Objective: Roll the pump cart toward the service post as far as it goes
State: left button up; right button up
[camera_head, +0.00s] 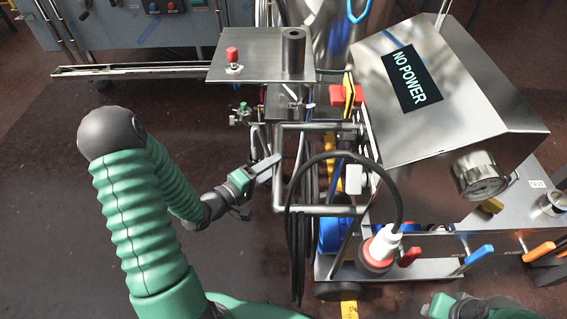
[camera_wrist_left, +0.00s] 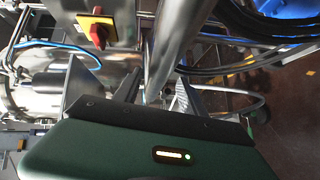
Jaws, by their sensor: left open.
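The pump cart (camera_head: 435,95) stands right of centre in the head view, with a steel box reading "NO POWER", a pressure gauge and a bent steel tube handle (camera_head: 276,190) on its left side. My left gripper (camera_head: 268,168) is open at the handle's upright tube. In the left wrist view the steel tube (camera_wrist_left: 178,40) runs down between the two fingers of my left gripper (camera_wrist_left: 158,92); contact cannot be told. Green and grey parts of my right arm (camera_head: 470,306) show at the bottom edge; its fingers are not clear. I cannot tell which structure is the service post.
A steel plate with a red button (camera_head: 255,68) stands behind the handle. Black cables hang beside the handle, and a red-and-white plug (camera_head: 380,248) sits at the cart's front. A grey cabinet (camera_head: 150,25) stands at the back left. The dark red floor at left is clear.

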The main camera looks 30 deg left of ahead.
pick_arm(q)
jog(key=x, duration=0.3)
jog(key=b+x, duration=0.1)
jog(key=x, duration=0.1)
jog(key=shift+w+d+r, duration=0.1)
jog(key=shift+d+r, duration=0.05)
jog(key=shift+d, duration=0.15)
jog(key=shift+c, duration=0.2)
jog(key=shift+a, duration=0.15)
jog(key=shift+c, duration=1.1)
jog(key=c, duration=0.7)
grip_shut()
